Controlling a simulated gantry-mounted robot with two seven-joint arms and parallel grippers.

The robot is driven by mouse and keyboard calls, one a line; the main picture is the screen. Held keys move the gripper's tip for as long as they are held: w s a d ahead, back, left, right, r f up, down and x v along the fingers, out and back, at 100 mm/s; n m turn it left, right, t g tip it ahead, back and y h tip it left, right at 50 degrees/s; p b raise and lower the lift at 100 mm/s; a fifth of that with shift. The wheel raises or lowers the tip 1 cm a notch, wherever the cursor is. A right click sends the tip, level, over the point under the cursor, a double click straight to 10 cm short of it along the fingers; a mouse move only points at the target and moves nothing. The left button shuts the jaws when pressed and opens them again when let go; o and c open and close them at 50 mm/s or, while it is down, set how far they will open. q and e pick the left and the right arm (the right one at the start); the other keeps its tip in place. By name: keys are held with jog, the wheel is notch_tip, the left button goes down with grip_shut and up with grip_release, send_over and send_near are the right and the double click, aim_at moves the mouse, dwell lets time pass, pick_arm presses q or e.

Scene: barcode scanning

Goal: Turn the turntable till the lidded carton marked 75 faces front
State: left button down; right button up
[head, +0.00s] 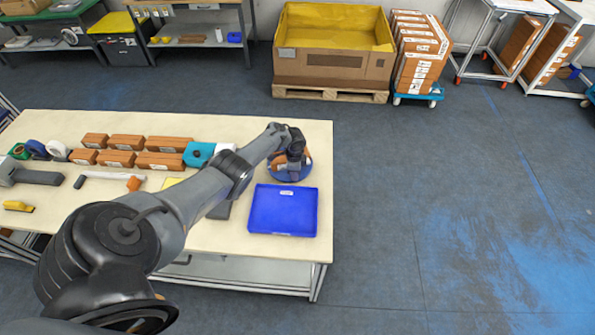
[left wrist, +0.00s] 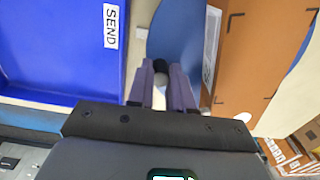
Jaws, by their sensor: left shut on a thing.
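The blue turntable (head: 290,176) stands near the table's right end, behind the blue tray. It also shows in the left wrist view (left wrist: 180,30). My left gripper (head: 294,165) is over it; in the left wrist view its fingers (left wrist: 162,72) are shut on a small dark round peg (left wrist: 161,65) at the disc's edge. A brown carton (left wrist: 262,55) is close on the right in that view, with a pale round spot on it. In the head view my gripper and wrist hide most of what stands on the disc. I cannot read a 75 anywhere. My right gripper is not in view.
The blue tray (head: 283,225) is just in front of the turntable; its SEND label (left wrist: 110,26) shows in the left wrist view. Several brown cartons (head: 159,160) and tape rolls (head: 36,148) lie left on the table. The floor right of the table is clear.

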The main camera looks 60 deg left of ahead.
pick_arm(q)
jog(key=shift+s+a+m, duration=0.25)
jog(key=shift+s+m, duration=0.4)
jog(key=shift+m, duration=0.3)
jog(key=shift+s+a+m, duration=0.25)
jog(key=shift+s+m, duration=0.35)
jog(key=shift+m, duration=0.35)
jog(key=c, duration=1)
grip_release()
jog(key=shift+r+p, duration=2.05)
jog(key=shift+r, duration=3.3)
